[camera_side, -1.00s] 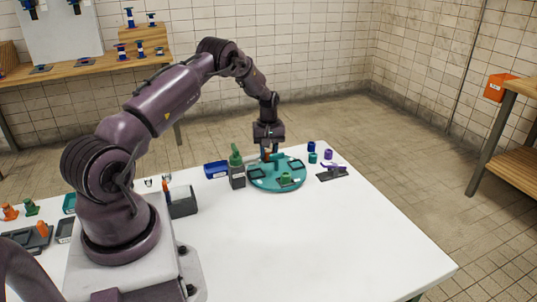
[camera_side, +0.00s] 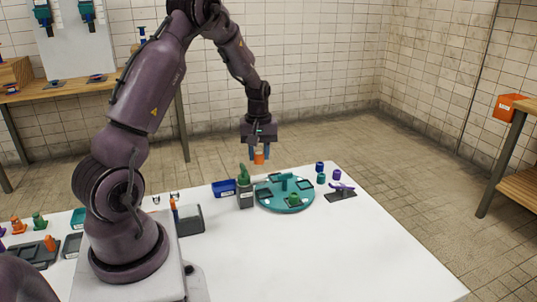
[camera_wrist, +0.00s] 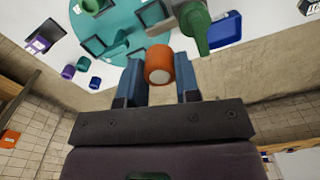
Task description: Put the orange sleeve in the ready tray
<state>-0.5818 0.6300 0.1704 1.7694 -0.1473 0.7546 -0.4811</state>
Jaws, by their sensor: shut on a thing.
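My gripper (camera_side: 259,156) is shut on the orange sleeve (camera_side: 259,158). It holds the sleeve in the air above the far side of the teal round turntable (camera_side: 273,204). In the wrist view the orange sleeve (camera_wrist: 159,65) sits between the blue fingers of my gripper (camera_wrist: 160,75), its pale round end towards the camera. The turntable (camera_wrist: 118,28) carries several dark square trays and a green part. Which tray is the ready tray, I cannot tell from these frames.
A grey holder with a green bottle-like thing (camera_side: 244,174) stands left of the turntable, beside a blue bin (camera_side: 223,188). Small blue, teal and purple sleeves (camera_side: 321,178) and a dark stand with a purple piece (camera_side: 341,192) are to the right.

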